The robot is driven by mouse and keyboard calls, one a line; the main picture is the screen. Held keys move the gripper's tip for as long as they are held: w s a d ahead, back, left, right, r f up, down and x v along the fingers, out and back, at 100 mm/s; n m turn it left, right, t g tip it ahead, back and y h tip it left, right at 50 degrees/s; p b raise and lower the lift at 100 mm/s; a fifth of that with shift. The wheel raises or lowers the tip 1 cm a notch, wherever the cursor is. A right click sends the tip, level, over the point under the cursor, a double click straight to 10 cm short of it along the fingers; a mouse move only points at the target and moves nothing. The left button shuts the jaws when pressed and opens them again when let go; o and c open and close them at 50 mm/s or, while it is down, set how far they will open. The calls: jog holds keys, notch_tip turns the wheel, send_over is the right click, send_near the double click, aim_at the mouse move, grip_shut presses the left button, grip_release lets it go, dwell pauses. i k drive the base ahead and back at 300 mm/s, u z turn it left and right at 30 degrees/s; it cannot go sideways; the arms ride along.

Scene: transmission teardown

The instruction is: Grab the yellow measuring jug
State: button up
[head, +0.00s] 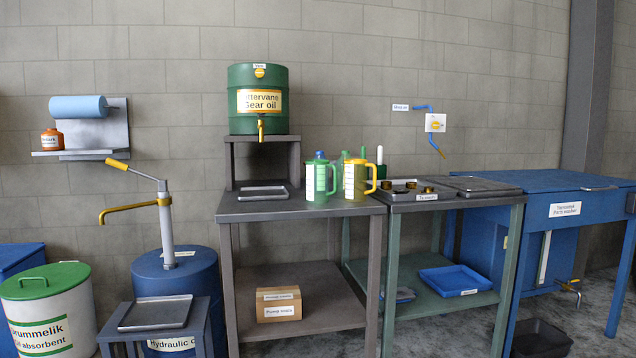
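The yellow measuring jug (355,179) stands upright near the front right of the dark workbench top. It has a white label, and its handle points right. A green measuring jug (317,181) with a white label stands just left of it. Behind the two jugs are a blue-capped container and green bottles, partly hidden. My gripper is not in view.
A green gear oil drum (258,108) sits on a raised stand at the bench's back, with a tray (263,192) below its tap. A bench with trays (482,184) adjoins on the right. A blue drum with a pump (178,275) stands left.

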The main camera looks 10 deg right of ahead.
aim_at(355, 170)
jog(key=z, duration=1.3)
jog(key=i, duration=2.25)
jog(key=u, duration=2.95)
